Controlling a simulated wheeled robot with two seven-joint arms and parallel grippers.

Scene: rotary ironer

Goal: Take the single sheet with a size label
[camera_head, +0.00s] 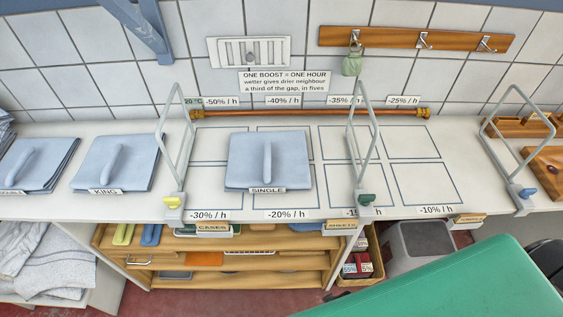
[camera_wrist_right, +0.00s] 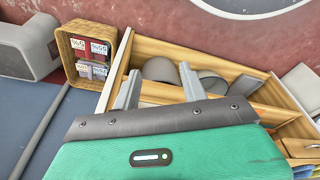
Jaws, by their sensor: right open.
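The single sheet (camera_head: 250,165) is a folded pale blue sheet with an upright handle-like strip on top and a label reading SINGLE (camera_head: 268,189) at its front edge. It lies flat on the white counter, over the outlined cells of the -20% and -40% column. My right gripper (camera_wrist_right: 158,82) shows in the right wrist view, its two grey fingers apart with nothing between them. It is over the wooden shelf unit, away from the sheet. My left gripper is not in view.
A folded sheet labelled KING (camera_head: 115,165) and another folded sheet (camera_head: 35,165) lie to the left. Wire frames with a yellow clip (camera_head: 172,197) and a green clip (camera_head: 366,198) stand on either side of the single sheet. A copper rail (camera_head: 310,112) runs behind. The right-hand outlined cells are empty.

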